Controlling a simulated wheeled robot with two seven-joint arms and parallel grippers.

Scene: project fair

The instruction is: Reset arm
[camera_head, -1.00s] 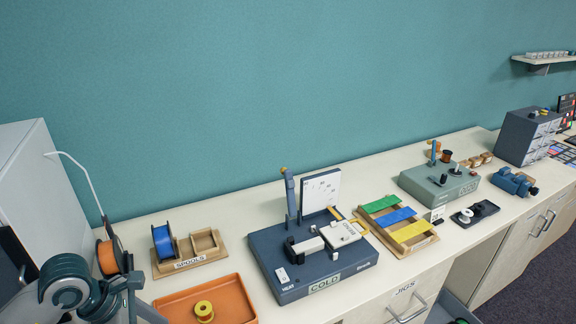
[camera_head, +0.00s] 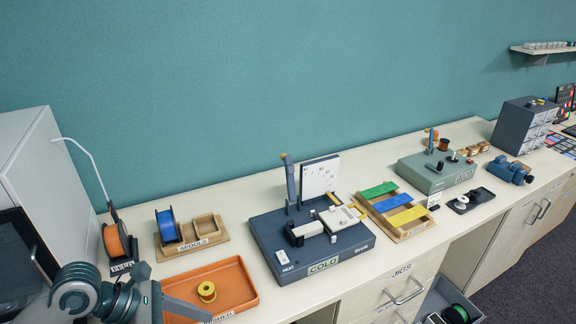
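Part of one of my arms (camera_head: 85,295) shows at the lower left, coming in from the left edge in front of the orange tray.
An orange tray (camera_head: 237,292) holds a yellow spool (camera_head: 207,291). Behind it stand a spool rack (camera_head: 207,241) with a blue spool (camera_head: 167,227) and an orange spool (camera_head: 116,242). A dark blue machine (camera_head: 265,232) marked COLD stands mid-bench.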

